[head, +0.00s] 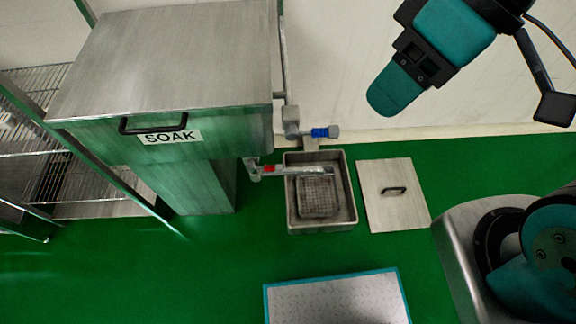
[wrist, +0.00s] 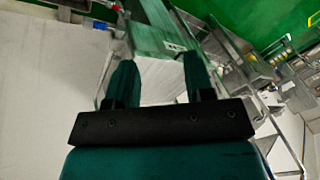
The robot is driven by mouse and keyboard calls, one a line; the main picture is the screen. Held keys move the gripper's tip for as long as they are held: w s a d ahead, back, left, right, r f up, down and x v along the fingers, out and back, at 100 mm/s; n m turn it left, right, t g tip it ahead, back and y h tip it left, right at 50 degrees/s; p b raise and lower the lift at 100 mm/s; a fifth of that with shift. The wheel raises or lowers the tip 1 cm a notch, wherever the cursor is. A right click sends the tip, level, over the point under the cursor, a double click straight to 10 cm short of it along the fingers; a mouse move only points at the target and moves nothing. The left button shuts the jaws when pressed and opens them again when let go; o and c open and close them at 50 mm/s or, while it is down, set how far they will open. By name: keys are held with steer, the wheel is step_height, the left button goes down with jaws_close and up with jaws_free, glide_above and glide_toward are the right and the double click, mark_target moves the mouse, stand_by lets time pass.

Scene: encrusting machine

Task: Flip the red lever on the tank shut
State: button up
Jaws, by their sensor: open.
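The steel tank (head: 160,70) labelled SOAK stands at the upper left in the head view. The red lever (head: 268,169) is on the drain pipe at the tank's lower right, above a floor basin. In the wrist view the red lever (wrist: 117,8) is a small red spot at the top. My gripper (head: 388,100) is at the upper right in the head view, well apart from the lever. In the wrist view my gripper (wrist: 158,75) has its two teal fingers spread, with nothing held between them. The lever's far end is hard to separate from the pipe.
A blue-handled valve (head: 322,132) sits just above and right of the red lever; it also shows in the wrist view (wrist: 101,25). The floor basin (head: 346,210) holds a strainer. A steel cover (head: 390,215) lies right of it. A wire rack (head: 35,130) stands left.

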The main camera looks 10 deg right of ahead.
steer(key=w+a+f+n+t+y+b, duration=0.1)
steer(key=w+f+n+y+b, duration=0.15)
steer(key=f+b, duration=0.85)
steer(key=w+a+f+n+t+y+b, duration=0.1)
steer(key=w+a+f+n+b, duration=0.15)
steer(key=f+b, duration=0.85)
steer(key=w+f+n+y+b, duration=0.2)
steer(key=w+f+n+b, duration=0.15)
steer(key=f+b, duration=0.75)
steer(key=n+t+y+b, duration=0.3)
steer(key=n+t+b, duration=0.35)
steer(key=b, duration=2.25)
glide_toward(279, 171)
steer(key=shift+m+h, duration=0.25)
steer(key=shift+m, duration=0.05)
steer(key=p+x, duration=0.3)
steer(key=x, duration=0.1)
steer(key=p+x, duration=0.3)
steer(key=p, duration=0.1)
steer(key=r+p+x, duration=0.1)
steer(key=p+x, duration=0.2)
steer(key=x, duration=0.1)
steer(key=shift+w+a+f, duration=0.15)
steer(key=shift+w+a, duration=0.1)
steer(key=shift+a, duration=0.2)
steer(key=shift+w+a+f, duration=0.3)
steer(key=shift+a, duration=0.05)
